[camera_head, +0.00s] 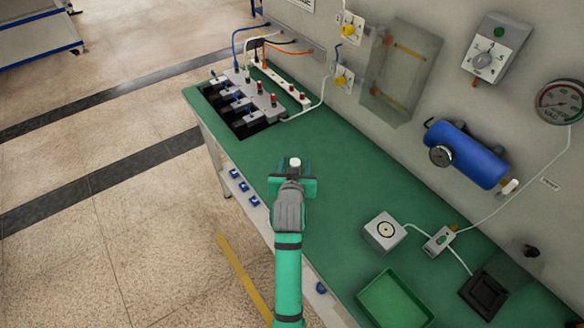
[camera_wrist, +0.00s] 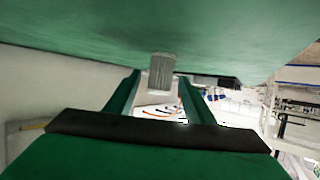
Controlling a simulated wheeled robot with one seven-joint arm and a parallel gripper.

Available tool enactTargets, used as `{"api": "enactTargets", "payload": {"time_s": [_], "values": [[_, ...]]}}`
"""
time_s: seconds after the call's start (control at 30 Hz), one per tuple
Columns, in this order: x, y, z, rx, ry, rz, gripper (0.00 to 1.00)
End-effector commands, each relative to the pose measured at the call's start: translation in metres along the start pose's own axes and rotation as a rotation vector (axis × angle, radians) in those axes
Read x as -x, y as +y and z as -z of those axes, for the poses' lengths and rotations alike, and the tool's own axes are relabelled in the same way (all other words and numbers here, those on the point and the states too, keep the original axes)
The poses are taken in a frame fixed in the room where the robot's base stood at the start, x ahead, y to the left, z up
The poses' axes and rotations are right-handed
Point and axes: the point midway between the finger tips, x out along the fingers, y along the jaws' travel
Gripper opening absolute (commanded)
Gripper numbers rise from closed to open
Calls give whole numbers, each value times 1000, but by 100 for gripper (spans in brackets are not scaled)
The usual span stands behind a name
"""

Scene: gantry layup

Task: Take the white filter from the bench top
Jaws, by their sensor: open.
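The white filter (camera_head: 295,162) is a small upright cylinder on the green bench top (camera_head: 335,165), near its front edge. My gripper (camera_head: 294,171) is open and low over the bench, right at the filter. In the wrist view the filter (camera_wrist: 161,71) shows as a ribbed, pale grey cylinder against the bench surface, which fills the top of that picture. It appears centred between the two green fingers of my gripper (camera_wrist: 160,80), with a gap on each side. I cannot tell how deep between the fingers it sits.
A rack of grey units with cables (camera_head: 240,100) stands at the bench's far left end. A white square device (camera_head: 385,232), a green tray (camera_head: 394,300) and a black holder (camera_head: 483,296) lie to the right. A blue cylinder (camera_head: 467,154) is on the back panel. The bench around the filter is clear.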

Motion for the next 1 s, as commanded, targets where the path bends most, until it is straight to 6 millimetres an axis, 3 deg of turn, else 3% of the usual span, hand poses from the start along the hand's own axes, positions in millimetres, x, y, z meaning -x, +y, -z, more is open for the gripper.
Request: {"api": "enactTargets", "payload": {"time_s": [0.07, 0.27, 0.67, 1.0], "values": [[0, 0, 0, 0, 0, 0, 49], [0, 2, 0, -1, 0, -2, 5], [2, 3, 3, -2, 1, -4, 5], [15, 2, 33, -1, 4, -3, 5]]}}
